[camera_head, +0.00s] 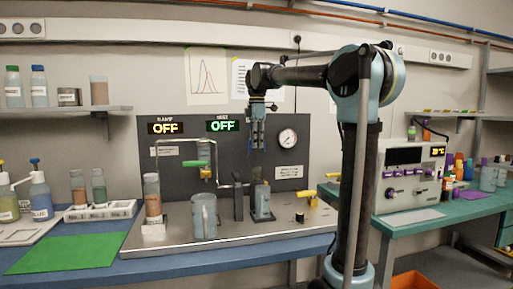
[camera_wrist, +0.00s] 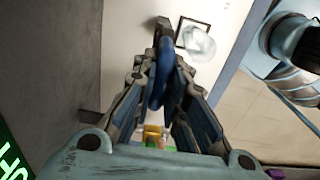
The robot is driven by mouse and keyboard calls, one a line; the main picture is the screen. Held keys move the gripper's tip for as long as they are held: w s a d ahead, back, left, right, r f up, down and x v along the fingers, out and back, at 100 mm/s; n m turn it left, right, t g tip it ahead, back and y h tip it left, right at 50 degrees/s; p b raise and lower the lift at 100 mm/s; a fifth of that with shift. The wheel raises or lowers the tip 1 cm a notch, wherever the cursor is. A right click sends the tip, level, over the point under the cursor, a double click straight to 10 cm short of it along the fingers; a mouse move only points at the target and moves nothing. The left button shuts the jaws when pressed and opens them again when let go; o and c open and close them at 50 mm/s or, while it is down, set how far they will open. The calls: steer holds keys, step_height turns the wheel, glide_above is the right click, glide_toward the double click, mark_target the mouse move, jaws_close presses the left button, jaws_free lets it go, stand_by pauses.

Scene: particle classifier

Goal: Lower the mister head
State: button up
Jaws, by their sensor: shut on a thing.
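My gripper (camera_head: 258,145) hangs fingers down in front of the grey back panel, above the steel bench plate. In the wrist view my gripper (camera_wrist: 168,55) is closed around an elongated blue piece (camera_wrist: 158,80). I cannot tell whether this piece belongs to the mister head. Below the gripper in the head view stands a grey upright fitting (camera_head: 262,200) with a thin top. A dark post (camera_head: 238,197) stands just left of it, beside a bent pipe. I cannot pick out the mister head for certain.
The back panel (camera_head: 280,178) bears two OFF displays and a round gauge (camera_head: 287,138). A green-handled valve (camera_head: 195,163), a grey cup (camera_head: 203,217), a brown-filled tube (camera_head: 152,195) and a yellow-handled valve (camera_head: 306,195) surround the fittings. A green mat (camera_head: 65,254) lies left.

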steer(key=shift+s+d, duration=0.2)
steer(key=shift+s, duration=0.45)
steer(key=shift+o, duration=0.3)
steer(key=shift+s, duration=0.15)
steer(key=shift+o, duration=0.2)
steer(key=shift+s+d+f, duration=0.1)
steer(key=shift+s+d, duration=0.05)
steer(key=shift+s, duration=0.3)
steer(key=shift+s+d+f, duration=0.1)
steer(key=shift+s+d, duration=0.05)
steer(key=shift+s, duration=0.3)
steer(key=shift+o, duration=0.2)
steer(key=shift+s, duration=0.1)
steer(key=shift+s+d, duration=0.1)
steer(key=shift+o, duration=0.4)
steer(key=shift+s+d+f, duration=0.15)
steer(key=shift+s, duration=0.3)
steer(key=shift+s+d+f, duration=0.1)
steer(key=shift+s+f, duration=0.05)
steer(key=shift+s, duration=0.45)
steer(key=shift+f, duration=0.1)
